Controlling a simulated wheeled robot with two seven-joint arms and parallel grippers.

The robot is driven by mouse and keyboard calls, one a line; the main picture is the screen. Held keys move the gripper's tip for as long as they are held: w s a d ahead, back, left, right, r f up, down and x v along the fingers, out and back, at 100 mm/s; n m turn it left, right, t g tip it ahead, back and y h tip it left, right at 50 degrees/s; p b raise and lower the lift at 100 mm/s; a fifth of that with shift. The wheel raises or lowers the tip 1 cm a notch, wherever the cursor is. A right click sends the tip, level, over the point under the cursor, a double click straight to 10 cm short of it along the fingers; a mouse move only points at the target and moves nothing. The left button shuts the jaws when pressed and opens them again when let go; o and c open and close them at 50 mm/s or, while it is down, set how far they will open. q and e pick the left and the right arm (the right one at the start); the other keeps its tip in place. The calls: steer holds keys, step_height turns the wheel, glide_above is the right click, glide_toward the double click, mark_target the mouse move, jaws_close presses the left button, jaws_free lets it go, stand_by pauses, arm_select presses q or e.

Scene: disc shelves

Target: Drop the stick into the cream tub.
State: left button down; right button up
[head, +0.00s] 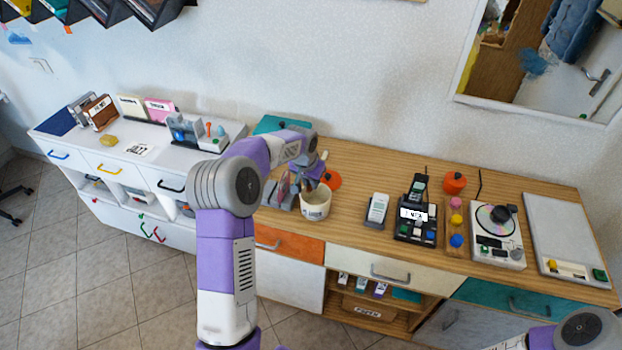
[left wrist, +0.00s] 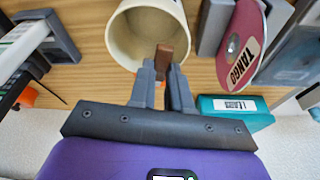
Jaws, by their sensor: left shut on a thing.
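The cream tub (head: 316,207) stands on the wooden counter, its mouth facing up. In the left wrist view the tub (left wrist: 118,48) shows its open mouth and inner wall just beyond my fingers. My left gripper (head: 312,183) is at the tub's mouth in the head view. In the left wrist view my left gripper (left wrist: 166,78) is shut on a short brown stick (left wrist: 164,55). The stick's end overlaps the tub's mouth and rim; I cannot tell how deep it reaches. The stick cannot be made out in the head view. My right gripper is out of view.
A red disc marked TANGO (left wrist: 240,45) stands in a grey rack close to the tub. A teal box (left wrist: 235,108) lies near it. A handset in a dock (head: 377,210), a black phone (head: 416,215) and a disc player (head: 496,232) stand further right. Bare counter lies right of the tub.

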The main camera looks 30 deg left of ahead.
mark_target(308, 190)
arm_select(q)
steer(key=shift+f, duration=0.55)
steer(key=c, duration=1)
jaws_free()
steer(key=v, duration=0.7)
steer(key=shift+s+r+p, duration=0.1)
steer(key=shift+r+p, duration=0.2)
steer(key=shift+r, duration=0.05)
